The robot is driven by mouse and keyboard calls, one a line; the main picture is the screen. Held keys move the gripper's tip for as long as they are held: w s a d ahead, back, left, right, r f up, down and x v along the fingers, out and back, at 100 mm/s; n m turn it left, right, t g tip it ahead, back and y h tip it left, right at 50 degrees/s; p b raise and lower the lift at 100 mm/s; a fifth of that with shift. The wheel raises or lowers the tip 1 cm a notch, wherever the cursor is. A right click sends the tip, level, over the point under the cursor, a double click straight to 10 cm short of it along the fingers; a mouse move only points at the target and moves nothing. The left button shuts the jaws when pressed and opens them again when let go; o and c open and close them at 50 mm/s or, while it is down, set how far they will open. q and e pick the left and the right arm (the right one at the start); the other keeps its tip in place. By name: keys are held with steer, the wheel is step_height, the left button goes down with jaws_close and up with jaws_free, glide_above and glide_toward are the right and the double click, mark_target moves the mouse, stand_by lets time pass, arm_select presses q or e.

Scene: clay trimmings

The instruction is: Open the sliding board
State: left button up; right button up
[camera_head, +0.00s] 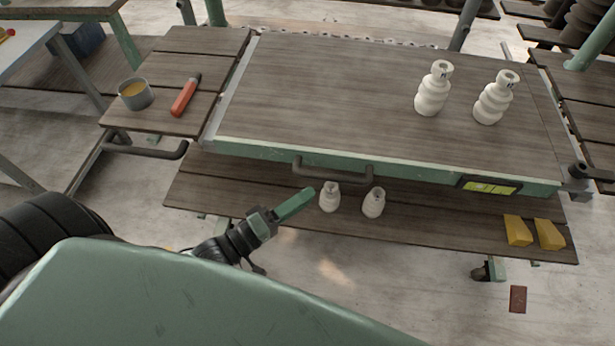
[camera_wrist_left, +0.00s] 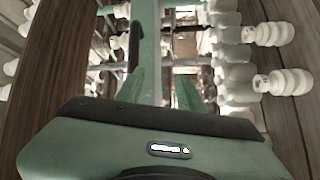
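A wide wooden board (camera_head: 330,90) with a green front edge forms the top of the cart in the head view. A dark bar handle (camera_head: 333,174) is fixed to the middle of that front edge. I cannot tell from these frames how far the board is slid. My left gripper (camera_head: 303,198) is just below and left of the handle, apart from it, above the lower shelf. In the left wrist view its two green fingers (camera_wrist_left: 161,88) stand apart with nothing held between them. My right gripper is not in view.
White stacked clay pieces (camera_head: 433,88) stand on the board at the right. Two small white pots (camera_head: 373,202) and yellow blocks (camera_head: 518,231) are on the lower shelf (camera_head: 440,228). A side panel at left holds a cup (camera_head: 135,94) and an orange-handled tool (camera_head: 185,96).

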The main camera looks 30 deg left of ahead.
mark_target(332, 175)
arm_select(q)
steer(key=shift+n+t+h, duration=0.3)
steer(key=shift+n+h, duration=0.1)
steer(key=shift+h, duration=0.2)
steer(key=w+d+r, duration=0.1)
steer(key=w, duration=0.1)
steer(key=w+d+r, duration=0.2)
steer(key=w+d+r+p, duration=0.1)
steer(key=w, duration=0.1)
steer(key=shift+d+r, duration=0.25)
steer(key=shift+d, duration=0.05)
jaws_close()
stand_by(0.8)
